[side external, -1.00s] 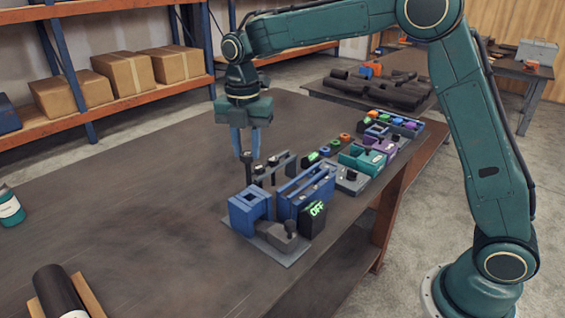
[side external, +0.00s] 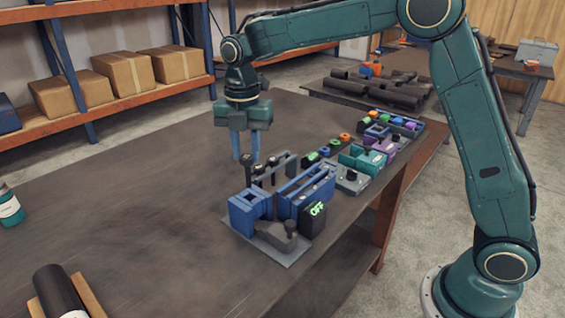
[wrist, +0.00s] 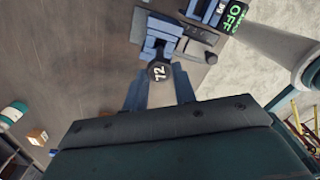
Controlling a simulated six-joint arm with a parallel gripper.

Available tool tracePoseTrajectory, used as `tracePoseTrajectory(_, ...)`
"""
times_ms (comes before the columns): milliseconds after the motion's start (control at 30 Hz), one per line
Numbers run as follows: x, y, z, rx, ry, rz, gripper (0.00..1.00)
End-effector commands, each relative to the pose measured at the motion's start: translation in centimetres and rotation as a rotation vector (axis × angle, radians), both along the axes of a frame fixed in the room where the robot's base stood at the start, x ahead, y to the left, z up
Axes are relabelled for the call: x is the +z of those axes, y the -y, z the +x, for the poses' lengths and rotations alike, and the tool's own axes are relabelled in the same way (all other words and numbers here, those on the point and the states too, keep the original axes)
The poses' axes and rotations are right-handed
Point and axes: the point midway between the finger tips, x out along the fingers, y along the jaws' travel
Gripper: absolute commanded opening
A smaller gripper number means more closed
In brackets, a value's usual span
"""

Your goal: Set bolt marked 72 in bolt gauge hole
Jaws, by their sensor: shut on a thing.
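The black bolt marked 72 (wrist: 159,72) is between my gripper's two blue fingers (wrist: 160,88), its marked head facing the wrist camera. In the side external view my gripper (side external: 245,157) is shut on this bolt (side external: 247,175), which hangs roughly upright. Behind the bolt, from this side, are more dark bolts (side external: 258,171) and a grey rack (side external: 284,165). A blue block with a square opening (side external: 249,210) stands just below and to the right of it. I cannot tell which part is the gauge hole, nor whether the bolt's lower end touches anything.
A dark box with a green OFF display (side external: 316,212) stands beside a slotted blue block (side external: 306,190) on a grey plate (side external: 285,255). More fixtures with coloured parts (side external: 375,150) line the bench's right edge. The bench's left half is mostly clear; a bottle (side external: 9,208) stands far left.

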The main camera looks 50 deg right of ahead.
Motion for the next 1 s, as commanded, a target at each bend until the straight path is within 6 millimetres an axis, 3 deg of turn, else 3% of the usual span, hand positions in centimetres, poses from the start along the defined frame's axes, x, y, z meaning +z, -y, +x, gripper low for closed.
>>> tracePoseTrajectory(367, -0.1, 0.0, 0.0, 0.000, 0.001, 0.000, 0.00)
tracePoseTrajectory(1000, -2.2, 0.0, 0.0, 0.000, 0.000, 0.000, 0.00)
